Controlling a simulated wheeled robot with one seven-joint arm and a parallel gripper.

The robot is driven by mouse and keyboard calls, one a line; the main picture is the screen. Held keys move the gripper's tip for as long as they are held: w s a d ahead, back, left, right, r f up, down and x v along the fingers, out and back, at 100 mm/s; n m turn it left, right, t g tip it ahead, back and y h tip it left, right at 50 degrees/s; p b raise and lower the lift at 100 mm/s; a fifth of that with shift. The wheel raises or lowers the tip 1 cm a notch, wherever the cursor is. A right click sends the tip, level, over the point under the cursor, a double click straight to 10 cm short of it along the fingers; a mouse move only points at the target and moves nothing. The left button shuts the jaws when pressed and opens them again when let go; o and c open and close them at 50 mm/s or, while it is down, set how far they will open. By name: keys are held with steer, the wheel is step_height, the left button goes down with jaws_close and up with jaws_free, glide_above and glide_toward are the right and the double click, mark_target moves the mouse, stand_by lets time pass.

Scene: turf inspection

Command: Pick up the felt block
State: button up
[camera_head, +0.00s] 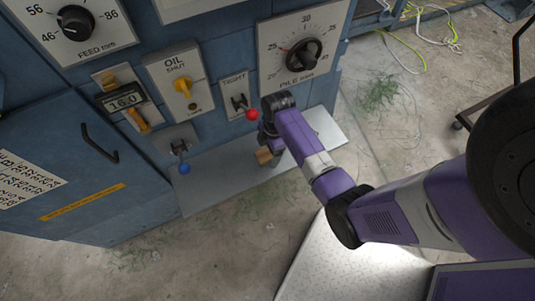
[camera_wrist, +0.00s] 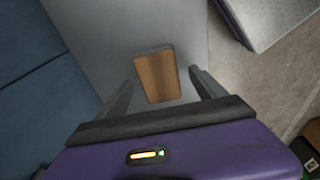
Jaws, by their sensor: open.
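A small tan block (camera_wrist: 158,76), which looks like the felt block, lies on a grey metal shelf (camera_wrist: 105,22). In the head view the block (camera_head: 264,155) shows on the shelf (camera_head: 215,172) in front of the blue machine, just left of my gripper. My gripper (camera_wrist: 160,84) is open, with one finger on each side of the block in the wrist view. I see gaps between the block and both fingers. In the head view my gripper (camera_head: 272,148) is at the block, its fingers partly hidden by my wrist.
The blue machine panel stands behind the shelf, with a red-knobbed lever (camera_head: 252,114) close to my wrist. A blue-knobbed lever (camera_head: 183,167) and a yellow valve handle (camera_head: 183,87) are further left. The shelf left of the block is clear.

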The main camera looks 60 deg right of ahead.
mark_target(270, 156)
steer(key=shift+f, duration=0.3)
steer(key=shift+f, duration=0.15)
stand_by(0.3)
steer(key=c, duration=1.4)
steer(key=shift+c, duration=0.2)
steer(key=r, duration=0.5)
steer(key=s+r, duration=0.1)
steer(key=r, duration=0.1)
steer(key=shift+a+r, duration=0.2)
steer(key=shift+a, duration=0.15)
steer(key=s+a, duration=1)
steer(key=s, duration=0.5)
steer(key=shift+s+a, duration=0.25)
